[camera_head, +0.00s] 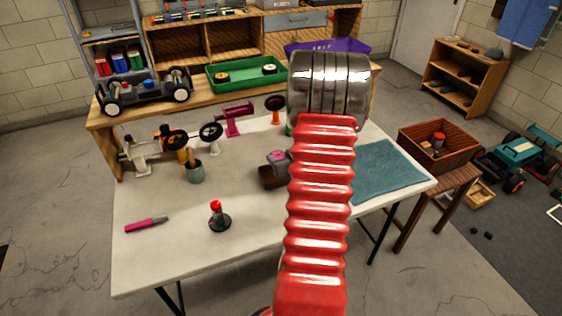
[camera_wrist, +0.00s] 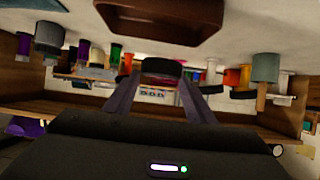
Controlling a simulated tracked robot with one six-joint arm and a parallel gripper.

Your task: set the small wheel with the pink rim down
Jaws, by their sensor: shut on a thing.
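In the wrist view, which looks upside down, my gripper (camera_wrist: 162,90) is shut on a small dark wheel (camera_wrist: 162,68). In the head view my own red arm covers the middle, and my gripper and the held wheel cannot be made out. The white table (camera_head: 160,265) lies below the arm.
A red-topped dark item (camera_head: 219,217) and a pink-handled tool (camera_head: 146,225) lie at the front left. A teal mat (camera_head: 385,170) lies at right. The table's front left is mostly clear.

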